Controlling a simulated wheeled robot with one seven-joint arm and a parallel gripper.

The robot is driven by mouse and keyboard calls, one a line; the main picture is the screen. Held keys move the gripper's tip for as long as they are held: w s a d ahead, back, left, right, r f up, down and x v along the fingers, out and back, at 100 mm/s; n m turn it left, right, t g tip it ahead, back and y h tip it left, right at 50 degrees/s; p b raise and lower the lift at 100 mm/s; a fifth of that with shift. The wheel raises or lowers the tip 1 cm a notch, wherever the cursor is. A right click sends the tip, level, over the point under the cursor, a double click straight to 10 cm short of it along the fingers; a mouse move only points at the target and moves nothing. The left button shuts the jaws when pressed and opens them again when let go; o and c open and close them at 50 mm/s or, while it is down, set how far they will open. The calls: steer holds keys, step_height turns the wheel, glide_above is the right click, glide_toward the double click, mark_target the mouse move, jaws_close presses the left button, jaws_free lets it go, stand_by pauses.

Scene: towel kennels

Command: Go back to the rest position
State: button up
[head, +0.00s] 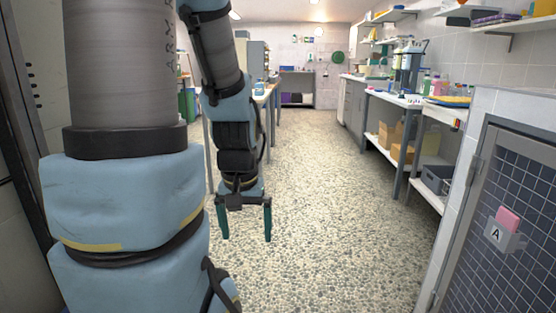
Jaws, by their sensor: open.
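My gripper (246,222) shows in the head view, left of the middle, at the end of my blue and grey arm. Its two dark green fingers point down and stand apart with nothing between them. It hangs in the air over the speckled floor (330,220), touching nothing. The large near arm links fill the left of the view and hide what lies behind them.
A kennel door (510,215) with dark mesh stands at the near right, with a holder marked A (498,235) and a pink item (508,218) in it. Benches and shelves line the right wall. A table stands behind my arm. The middle aisle is clear.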

step_height(320, 180, up, 22)
steer(key=p, duration=2)
steer(key=shift+r+p, duration=0.15)
steer(key=shift+p, duration=0.2)
